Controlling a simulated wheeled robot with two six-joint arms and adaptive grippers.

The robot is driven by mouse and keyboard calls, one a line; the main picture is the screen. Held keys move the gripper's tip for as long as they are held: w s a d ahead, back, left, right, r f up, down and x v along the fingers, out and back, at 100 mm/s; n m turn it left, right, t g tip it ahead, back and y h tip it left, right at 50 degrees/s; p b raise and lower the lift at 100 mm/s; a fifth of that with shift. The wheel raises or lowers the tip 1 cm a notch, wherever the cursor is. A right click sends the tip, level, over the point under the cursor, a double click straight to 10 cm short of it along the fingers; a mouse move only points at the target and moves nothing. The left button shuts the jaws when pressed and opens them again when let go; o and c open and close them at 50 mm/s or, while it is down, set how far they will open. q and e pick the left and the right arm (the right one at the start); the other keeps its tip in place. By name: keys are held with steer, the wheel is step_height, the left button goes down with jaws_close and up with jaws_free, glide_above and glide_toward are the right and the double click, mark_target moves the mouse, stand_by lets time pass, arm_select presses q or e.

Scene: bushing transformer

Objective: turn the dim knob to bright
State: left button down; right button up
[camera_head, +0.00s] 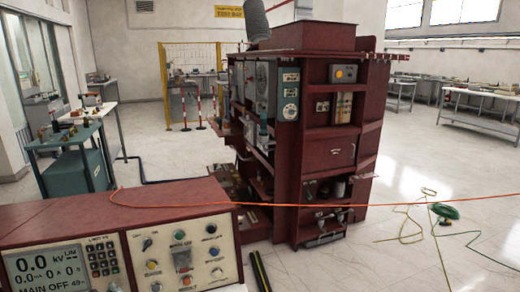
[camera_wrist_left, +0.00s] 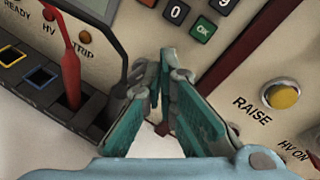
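The red-framed control console (camera_head: 165,195) stands at the lower left in the head view. Its right-hand panel holds several knobs and buttons, among them black knobs (camera_head: 147,243); their labels are too small to read, so I cannot tell which is the dim knob. My left gripper (camera_head: 114,287) barely shows at the bottom edge. In the left wrist view my left gripper (camera_wrist_left: 165,72) has its teal fingertips together, with nothing seen between them. It is between the keypad panel and the panel with the yellow RAISE button (camera_wrist_left: 281,96). My right gripper is not in view.
In the left wrist view a red plug (camera_wrist_left: 70,72) sits in a socket at the left, close to the fingers. An orange cable (camera_head: 290,204) crosses above the console. A red cabinet (camera_head: 345,120) stands behind it. Floor at the right holds loose cables.

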arm_select(q)
steer(key=shift+s+f, duration=0.1)
steer(key=shift+f, duration=0.2)
steer(key=shift+d+f, duration=0.15)
steer(key=shift+f, duration=0.05)
steer(key=shift+d+f, duration=0.3)
steer(key=shift+f, duration=0.15)
steer(key=shift+d, duration=0.2)
stand_by(0.5)
steer(key=shift+s+a+f+p+v, duration=0.1)
steer(key=shift+p+v, duration=0.75)
steer(key=shift+v, duration=0.1)
steer(key=shift+s+a+f+p+v, duration=0.1)
steer(key=shift+p+v, duration=0.7)
steer(key=shift+v, duration=0.15)
steer(key=shift+s+a+f+p+v, duration=0.1)
steer(key=shift+s+p+v, duration=0.05)
steer(key=shift+p+v, duration=0.75)
